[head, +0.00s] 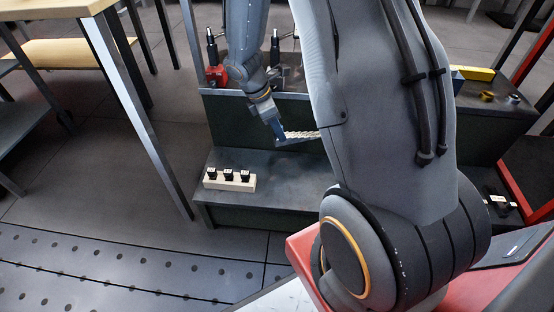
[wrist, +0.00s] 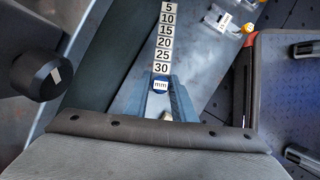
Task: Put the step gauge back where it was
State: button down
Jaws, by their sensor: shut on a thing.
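The step gauge (wrist: 165,42) runs away from my gripper (wrist: 161,92) in the wrist view, showing a row of plates marked 5 to 30 and a round "mm" mark near the jaws. My gripper is shut on its near end. In the head view my gripper (head: 277,128) points down over the lower step of a dark bench, and the pale stepped gauge (head: 300,134) sticks out to its right. The gauge's far part is hidden behind my arm there. I cannot tell whether the gauge touches the surface under it.
A pale block with three black-topped pieces (head: 230,180) stands on the lower step (head: 275,195). A red-based tool (head: 215,72) and a yellow block (head: 478,73) are on the upper level. A wooden-topped table (head: 45,10) is at left. The wrist view shows a black knob (wrist: 38,75).

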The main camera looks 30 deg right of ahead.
notch_tip(320, 180, down, 12)
jog(key=b, duration=0.5)
jog(key=shift+r, duration=0.1)
jog(key=c, duration=1.5)
grip_release()
jog(key=p+v, duration=0.6)
jog(key=v, duration=0.6)
jog(key=shift+r, duration=0.1)
jog(key=s+a+r+m+y, duration=0.1)
jog(key=s+a+r+m, duration=0.15)
jog(key=a+r, duration=0.6)
jog(key=s+a+r+m+y, duration=0.1)
jog(key=s+a+r+m, duration=0.1)
jog(key=s+a+r, duration=0.2)
jog(key=s+a+r+m+y, duration=0.2)
jog(key=s+a+r, duration=0.3)
jog(key=s+a, duration=0.4)
jog(key=s+a+r+m+y, duration=0.2)
jog(key=s+a+r, duration=0.3)
jog(key=s, duration=0.6)
jog(key=shift+s+a+m+t, duration=0.25)
jog(key=shift+a+m+t, duration=0.15)
jog(key=shift+a+m, duration=0.45)
